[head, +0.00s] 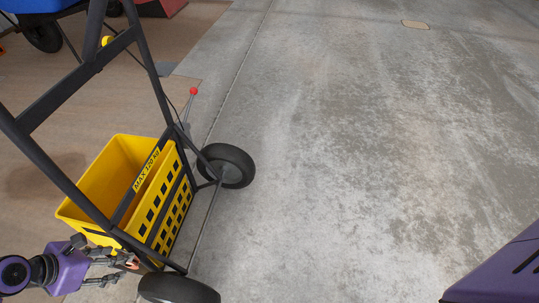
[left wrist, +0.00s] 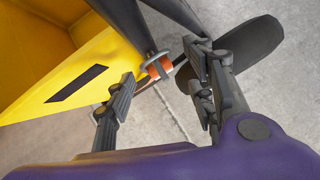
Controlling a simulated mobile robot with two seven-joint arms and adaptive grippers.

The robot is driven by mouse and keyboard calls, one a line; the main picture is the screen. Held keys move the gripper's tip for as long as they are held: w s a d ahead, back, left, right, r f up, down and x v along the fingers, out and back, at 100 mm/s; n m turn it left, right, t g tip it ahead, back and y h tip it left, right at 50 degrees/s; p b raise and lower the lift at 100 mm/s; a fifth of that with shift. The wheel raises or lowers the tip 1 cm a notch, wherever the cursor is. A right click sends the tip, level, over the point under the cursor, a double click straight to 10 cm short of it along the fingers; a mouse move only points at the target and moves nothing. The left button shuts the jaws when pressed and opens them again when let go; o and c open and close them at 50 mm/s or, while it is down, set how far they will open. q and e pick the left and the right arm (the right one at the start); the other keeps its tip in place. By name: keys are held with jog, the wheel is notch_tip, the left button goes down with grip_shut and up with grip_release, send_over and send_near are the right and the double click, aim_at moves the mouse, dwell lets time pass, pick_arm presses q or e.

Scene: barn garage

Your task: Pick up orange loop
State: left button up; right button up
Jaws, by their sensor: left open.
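The orange loop (left wrist: 161,68) shows in the left wrist view as a small orange ring or band beside the dark frame tube of the cart, with a grey piece around part of it. In the head view a small orange patch (head: 131,265) shows low on the cart, partly hidden by the fingers. My left gripper (left wrist: 160,68) is open, with one finger to the left of the loop and one to the right. I cannot tell whether either finger touches it. In the head view my left gripper (head: 112,267) is at the cart's lower front. My right gripper is not in view.
A yellow crate (head: 171,202) sits in the black-framed cart, close beside my left gripper. The cart's wheels (head: 229,165) and slanting tubes are near the fingers. A red-tipped lever (head: 193,92) stands behind. The concrete floor (head: 350,150) to the right is clear.

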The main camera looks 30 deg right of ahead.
pick_arm(q)
jog(key=b+x, duration=0.3)
jog(key=x, duration=0.2)
jog(key=shift+w+b, duration=0.25)
jog(key=shift+b, duration=0.1)
jog(key=shift+r, duration=0.1)
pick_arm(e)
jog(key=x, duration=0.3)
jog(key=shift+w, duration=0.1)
pick_arm(q)
jog(key=c, duration=1.2)
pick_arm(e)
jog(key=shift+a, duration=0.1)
pick_arm(q)
jog(key=shift+s, duration=0.1)
